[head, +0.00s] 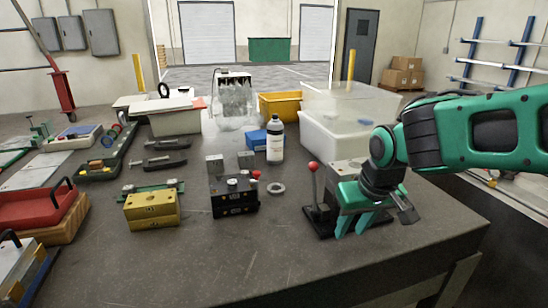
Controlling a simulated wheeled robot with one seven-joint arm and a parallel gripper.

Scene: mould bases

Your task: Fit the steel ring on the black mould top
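The steel ring (276,188) lies flat on the table, just right of the black mould (234,198). The black mould is a dark block with small silver round parts on its top and a red knob at its right rear corner. My gripper (356,228) is at the right, pointing down beside a lever press (317,209). Its two teal fingers look apart, with nothing seen between them. It is well to the right of the ring and the mould. Part of the press is hidden behind my gripper.
A brass mould block (152,209) stands left of the black mould. Small grey blocks (215,164) and a white bottle (275,142) stand behind. A clear-lidded bin (340,140) is at the back right. The table's front middle (240,265) is clear.

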